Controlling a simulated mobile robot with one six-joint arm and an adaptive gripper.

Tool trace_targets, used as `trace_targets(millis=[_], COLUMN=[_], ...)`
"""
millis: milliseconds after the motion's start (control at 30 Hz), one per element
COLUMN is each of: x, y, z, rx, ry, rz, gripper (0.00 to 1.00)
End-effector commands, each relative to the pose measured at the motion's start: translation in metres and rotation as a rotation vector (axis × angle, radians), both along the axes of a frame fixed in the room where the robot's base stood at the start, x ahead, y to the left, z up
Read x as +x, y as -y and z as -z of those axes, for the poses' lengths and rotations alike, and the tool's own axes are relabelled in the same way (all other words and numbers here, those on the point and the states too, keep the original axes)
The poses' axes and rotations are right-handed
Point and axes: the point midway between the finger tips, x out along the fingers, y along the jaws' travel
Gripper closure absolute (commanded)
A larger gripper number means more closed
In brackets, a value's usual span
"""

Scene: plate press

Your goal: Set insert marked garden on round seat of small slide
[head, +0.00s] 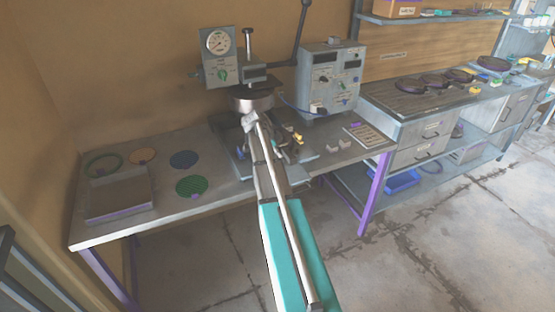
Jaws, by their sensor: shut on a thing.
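My gripper (284,148) is at the press, partly hidden by my own arm. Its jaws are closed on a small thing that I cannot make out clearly. A small yellow part (298,138) shows right beside it. The press (253,102), with a round dial and a long lever, stands behind my arm. A blue-grey base plate (231,135) lies under it. The small slide and its round seat cannot be told apart behind my arm. No marking reading garden is legible.
On the bench's left lie a green ring (90,172), an orange disc (143,156), a blue disc (184,159), a green disc (191,186) and a shallow tray (121,212). A control box (331,78) stands right of the press. Small blocks (333,149) and a slotted plate (370,135) lie nearby.

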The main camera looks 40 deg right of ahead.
Motion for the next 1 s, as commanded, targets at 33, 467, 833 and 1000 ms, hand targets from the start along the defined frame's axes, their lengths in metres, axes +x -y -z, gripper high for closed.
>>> trace_targets(millis=[33,467,833,1000], x=[0.000,-0.001,-0.001,-0.001], y=[0.000,0.000,0.000,0.000], z=[0.008,0.029,0.030,0.031], rx=[-0.001,-0.001,-0.001,0.000], ry=[0.001,0.001,0.001,0.000], rz=[0.001,0.001,0.001,0.000], gripper=[1.00,1.00,1.00,0.59])
